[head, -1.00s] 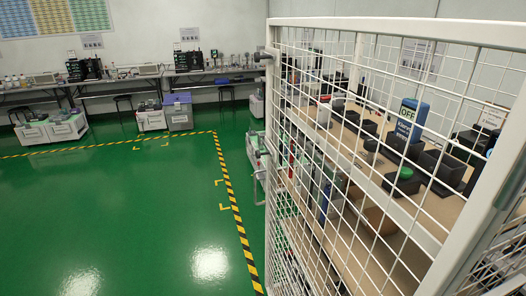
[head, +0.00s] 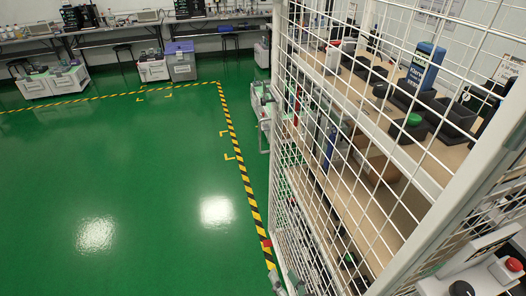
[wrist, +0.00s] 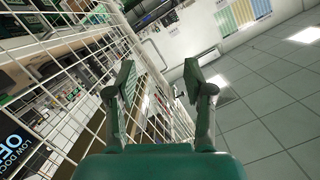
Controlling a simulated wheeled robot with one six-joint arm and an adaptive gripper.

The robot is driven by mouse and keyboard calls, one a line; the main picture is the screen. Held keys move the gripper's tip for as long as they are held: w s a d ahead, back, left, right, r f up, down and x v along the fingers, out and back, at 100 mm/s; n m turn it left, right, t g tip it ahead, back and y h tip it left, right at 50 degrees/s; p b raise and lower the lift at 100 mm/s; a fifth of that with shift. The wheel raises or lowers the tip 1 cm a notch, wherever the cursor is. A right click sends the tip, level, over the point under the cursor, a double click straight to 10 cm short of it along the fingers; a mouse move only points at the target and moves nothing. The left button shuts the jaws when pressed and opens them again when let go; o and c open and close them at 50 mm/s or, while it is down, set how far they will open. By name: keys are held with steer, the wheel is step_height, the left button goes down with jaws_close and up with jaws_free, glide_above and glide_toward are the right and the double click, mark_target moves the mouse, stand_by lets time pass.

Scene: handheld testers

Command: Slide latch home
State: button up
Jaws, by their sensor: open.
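My gripper (wrist: 160,74) is open and empty in the wrist view, its two green-padded fingers apart in front of white wire mesh. I cannot see it in the head view. The white mesh cage (head: 450,215) fills the right of the head view, and its mesh also shows in the wrist view (wrist: 82,24). I cannot make out a latch in either current view. A small red part (head: 267,243) and a grey part (head: 279,281) show low by the cage's left edge; I cannot tell what they are.
Inside the cage, a blue tester (head: 422,66) and black trays stand on a beige shelf. A box with a red button (head: 514,264) is at bottom right. Green floor (head: 110,190) is open on the left, with yellow-black tape (head: 238,150) near the cage.

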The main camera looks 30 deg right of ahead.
steer(key=w+d+r+m+h, duration=0.2)
steer(key=w+r+m, duration=0.2)
steer(key=w, duration=0.9)
steer(key=m+h, duration=0.7)
steer(key=m, duration=0.7)
glide_toward(262, 104)
steer(key=x, duration=1.1)
steer(key=shift+r, duration=0.1)
jaws_close()
